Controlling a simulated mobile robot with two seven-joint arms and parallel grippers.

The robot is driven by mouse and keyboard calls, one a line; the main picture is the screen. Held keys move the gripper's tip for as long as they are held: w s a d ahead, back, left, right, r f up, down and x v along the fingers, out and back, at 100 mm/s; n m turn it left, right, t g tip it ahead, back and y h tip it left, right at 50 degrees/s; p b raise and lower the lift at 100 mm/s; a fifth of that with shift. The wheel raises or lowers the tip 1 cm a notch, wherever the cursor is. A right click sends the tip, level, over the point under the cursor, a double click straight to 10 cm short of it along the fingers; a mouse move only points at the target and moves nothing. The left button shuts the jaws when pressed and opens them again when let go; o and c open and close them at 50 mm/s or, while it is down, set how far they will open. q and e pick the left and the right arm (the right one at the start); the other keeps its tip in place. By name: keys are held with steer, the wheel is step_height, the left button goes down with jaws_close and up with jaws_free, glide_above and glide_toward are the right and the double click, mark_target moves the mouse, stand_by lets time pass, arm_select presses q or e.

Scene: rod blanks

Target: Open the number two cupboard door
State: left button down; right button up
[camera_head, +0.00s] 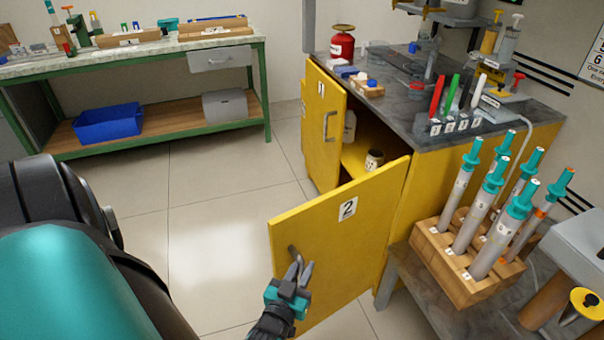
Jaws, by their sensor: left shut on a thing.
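The number two cupboard door (350,236) is yellow with a white label reading 2. It stands swung out from the yellow cupboard, well open. My left gripper (299,268) is at the grey handle (293,252) on the door's left part and is shut on it. The fingers hide part of the handle. My right gripper is not in view.
A wooden rack (458,268) with several teal-capped syringes stands on a lower bench right of the door. A green-framed table (160,62) with a blue bin (108,124) is at the back left. Tiled floor (225,200) left of the door is clear.

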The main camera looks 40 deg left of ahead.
arm_select(q)
steer(key=shift+s+a, duration=0.1)
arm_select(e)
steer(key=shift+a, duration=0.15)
arm_select(q)
steer(key=c, duration=1.1)
jaws_free()
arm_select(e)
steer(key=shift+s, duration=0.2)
